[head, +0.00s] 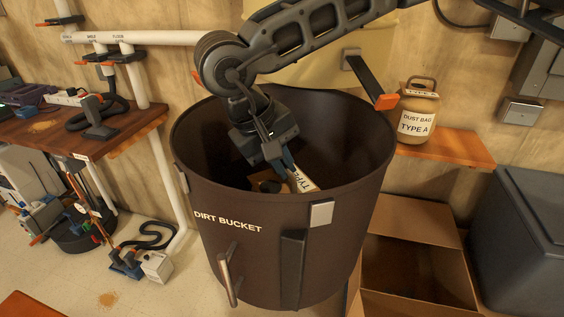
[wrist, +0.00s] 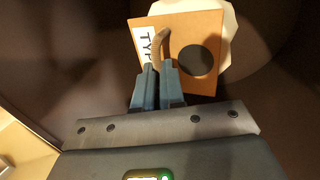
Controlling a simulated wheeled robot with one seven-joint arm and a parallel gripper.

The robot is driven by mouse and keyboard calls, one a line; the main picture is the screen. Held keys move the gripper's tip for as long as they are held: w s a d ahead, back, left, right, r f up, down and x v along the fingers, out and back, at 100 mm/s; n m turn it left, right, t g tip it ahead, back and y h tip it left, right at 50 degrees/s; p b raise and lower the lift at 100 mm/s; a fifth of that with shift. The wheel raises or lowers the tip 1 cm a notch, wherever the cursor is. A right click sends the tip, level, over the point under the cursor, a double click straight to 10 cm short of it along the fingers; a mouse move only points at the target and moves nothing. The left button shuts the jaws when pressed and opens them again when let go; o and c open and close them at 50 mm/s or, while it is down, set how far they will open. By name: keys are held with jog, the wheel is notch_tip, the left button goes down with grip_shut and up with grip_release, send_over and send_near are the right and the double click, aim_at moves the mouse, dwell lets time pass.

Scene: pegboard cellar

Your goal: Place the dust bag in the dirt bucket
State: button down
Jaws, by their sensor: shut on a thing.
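The dust bag (wrist: 206,28) is inside the dirt bucket, with a tan card face, a round dark hole, a brown loop and a white label starting "TYP". A pale body shows behind the card. In the head view its white label (head: 304,181) shows beside my fingers, the rest mostly hidden. The dirt bucket (head: 290,240) is a large dark brown open tub with its name on the front. My gripper (wrist: 160,68) reaches down into the bucket and is shut on the bag at its loop. Whether the bag touches the bucket's floor cannot be told.
A tan jar (head: 417,112) labelled "DUST BAG TYPE A" stands on a wooden wall shelf (head: 450,149). An open cardboard box (head: 415,245) and a grey bin (head: 530,235) stand right of the bucket. A cluttered workbench (head: 85,145) and white pipes are at the left.

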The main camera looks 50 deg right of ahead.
jog(key=c, duration=1.2)
grip_release()
jog(key=shift+r, duration=0.1)
jog(key=b+v, duration=0.1)
jog(key=v, duration=1.1)
